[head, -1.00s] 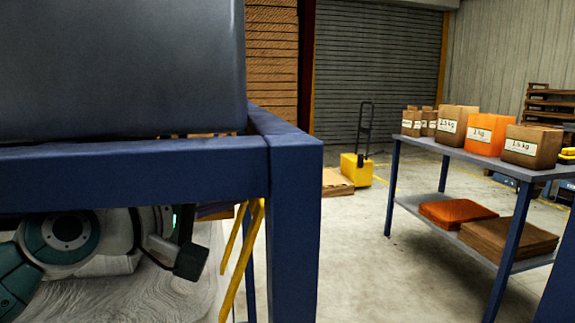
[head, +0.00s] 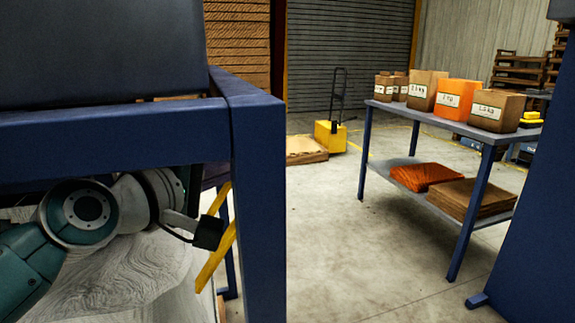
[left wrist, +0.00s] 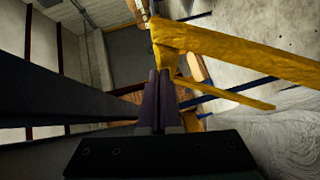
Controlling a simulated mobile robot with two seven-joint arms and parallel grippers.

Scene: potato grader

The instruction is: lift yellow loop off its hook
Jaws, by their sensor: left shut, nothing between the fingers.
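The yellow loop (head: 214,262) hangs below the blue frame in the head view, partly hidden by the frame's corner post. In the left wrist view the yellow loop (left wrist: 240,53) is large and close, its bars running to the right from just beyond the fingertips. My left gripper (left wrist: 161,78) is shut with nothing between its fingers, and its tips point at the loop's near corner. Whether the tips touch the loop I cannot tell. I cannot make out the hook. My right gripper is not in view.
The blue frame's post (head: 258,200) and top rail (head: 110,128) stand close in front of my left arm. A blue table (head: 445,122) with several labelled sacks stands at right. A yellow pallet truck (head: 331,136) is farther back. The floor between is clear.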

